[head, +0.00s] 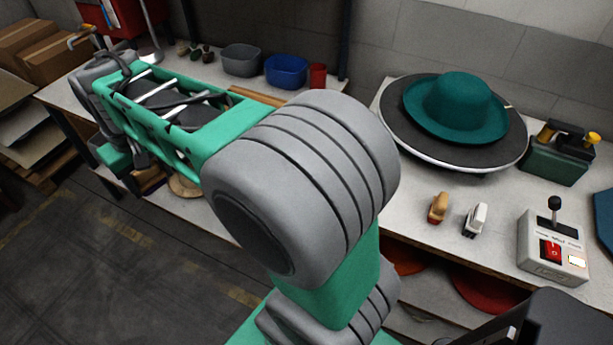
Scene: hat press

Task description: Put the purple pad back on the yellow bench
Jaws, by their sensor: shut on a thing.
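My arm reaches away to the upper left, over the back-left table. Its wrist end is at the far left, and the forearm covers what is behind it. I cannot make out the fingertips of my gripper or anything between them. I see no purple pad that I can identify. I cannot pick out a yellow bench either; a flat yellow-brown strip (256,97) shows on the table just behind my forearm, partly hidden by it.
The left table (215,80) bears a grey tub (241,60), a blue tub (287,71) and a red cup (318,77). The right table (412,180) bears a teal hat (462,103), two small brushes and a control box (552,247). Cardboard boxes (52,52) stand left. Floor is clear lower left.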

